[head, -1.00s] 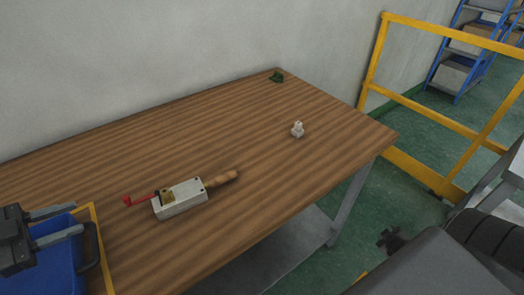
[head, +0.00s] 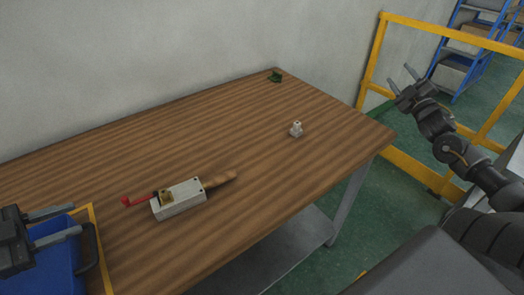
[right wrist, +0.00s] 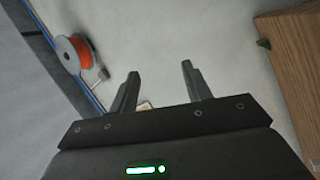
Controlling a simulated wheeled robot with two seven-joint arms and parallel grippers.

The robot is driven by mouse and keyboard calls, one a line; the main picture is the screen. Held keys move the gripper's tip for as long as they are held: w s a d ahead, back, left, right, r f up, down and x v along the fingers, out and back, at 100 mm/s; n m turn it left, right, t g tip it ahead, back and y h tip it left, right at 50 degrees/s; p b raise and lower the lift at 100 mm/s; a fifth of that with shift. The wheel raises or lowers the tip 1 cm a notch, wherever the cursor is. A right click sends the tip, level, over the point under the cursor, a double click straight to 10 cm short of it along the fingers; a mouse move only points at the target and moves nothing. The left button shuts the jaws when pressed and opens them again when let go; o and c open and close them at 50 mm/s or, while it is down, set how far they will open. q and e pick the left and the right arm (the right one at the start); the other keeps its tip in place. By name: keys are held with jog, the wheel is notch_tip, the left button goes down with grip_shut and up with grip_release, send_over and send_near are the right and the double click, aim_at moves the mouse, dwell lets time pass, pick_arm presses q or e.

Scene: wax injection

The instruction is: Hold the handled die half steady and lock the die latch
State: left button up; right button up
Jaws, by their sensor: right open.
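The metal die (head: 180,200) lies on the wooden table (head: 130,150) in the head view. Its wooden handle (head: 219,180) points to the right and a red latch lever (head: 136,201) sticks out to the left by a brass piece (head: 166,196). My left gripper (head: 62,224) is at the lower left over the blue bin, its two fingers apart, left of the die and not touching it. My right gripper (head: 406,78) is raised at the right, beyond the table's right end, far from the die. In the right wrist view its fingers (right wrist: 158,88) are open and empty.
A small whitish part (head: 296,129) and a green item (head: 275,77) lie on the table. A yellow guard rail (head: 425,102) stands on the right. The table's middle is clear.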

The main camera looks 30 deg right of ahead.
jog(key=w+a+r+n+t+y, duration=0.1)
jog(key=w+a+r+n+y, duration=0.4)
jog(key=a+n+y, duration=0.3)
jog(key=w+a+f+n+g+y, duration=0.1)
jog(key=w+a+f+n+y, duration=0.15)
jog(key=a, duration=0.25)
jog(key=w+a+f+n+g+y, duration=0.1)
jog(key=a+n+y, duration=0.1)
jog(key=a+n, duration=0.25)
jog(key=w+a+f+n+g+y, duration=0.1)
jog(key=a+f+n+y, duration=0.1)
jog(key=a, duration=0.4)
jog(key=n+g+y, duration=0.5)
jog(key=n+g, duration=1.2)
jog(key=n, duration=1.2)
send_near(230, 172)
jog(key=shift+w+a+r, duration=0.1)
jog(key=shift+w+a, duration=0.2)
jog(key=shift+w, duration=0.35)
jog(key=shift+s+a+n+g, duration=0.1)
jog(key=shift+s+n+g, duration=0.25)
jog(key=shift+n+g, duration=0.15)
jog(key=shift+f+x, duration=0.15)
jog(key=shift+x, duration=2.6)
jog(key=shift+f+x, duration=0.1)
jog(key=shift+x, duration=2.6)
jog(key=shift+w, duration=0.1)
